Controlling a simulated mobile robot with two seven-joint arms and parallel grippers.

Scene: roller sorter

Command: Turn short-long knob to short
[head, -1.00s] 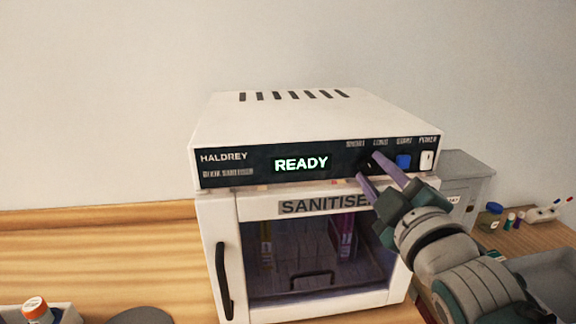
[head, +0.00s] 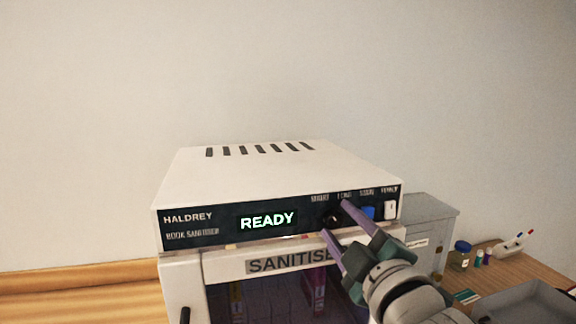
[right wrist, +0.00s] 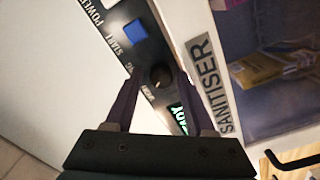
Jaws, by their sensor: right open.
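The short-long knob (head: 333,217) is a small dark round dial on the black control panel (head: 222,240) of the white book sanitiser. It sits below the SHORT and LONG labels and also shows in the right wrist view (right wrist: 160,73), with a small pale mark on its edge. I cannot tell its exact setting. My right gripper (head: 336,220) is open, its purple fingers on either side of the knob. In the right wrist view the fingers (right wrist: 159,80) straddle the knob; contact cannot be made out. My left gripper is out of view.
A blue start button (head: 367,213) and a white power switch (head: 391,210) sit close to the knob's right. The display (head: 267,221) reads READY. The sanitiser's windowed door (head: 225,268) is below. A grey box (head: 430,225) and a grey tray (head: 525,305) are at right.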

